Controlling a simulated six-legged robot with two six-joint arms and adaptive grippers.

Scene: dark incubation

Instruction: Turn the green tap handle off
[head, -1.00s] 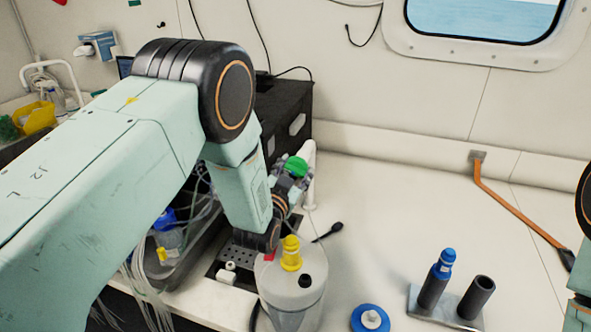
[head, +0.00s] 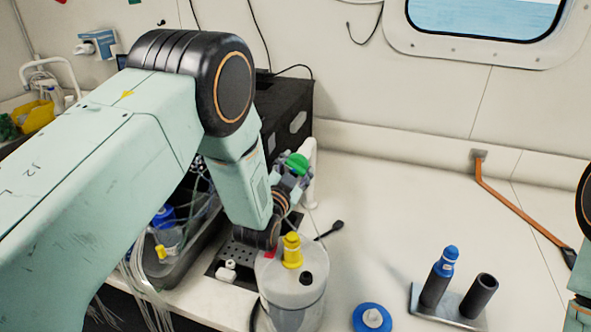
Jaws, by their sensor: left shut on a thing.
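The green tap handle (head: 297,163) shows at the top of a white tap post (head: 310,175), on the counter beside the black box. My left gripper (head: 291,178) is at the handle, shut on it. The fingers are small in the picture and partly hidden by the wrist and the handle. My right gripper is out of view; only a piece of the right arm shows at the right edge.
A blue-capped tube (head: 440,275) and an empty dark holder (head: 478,296) stand on a plate at right.

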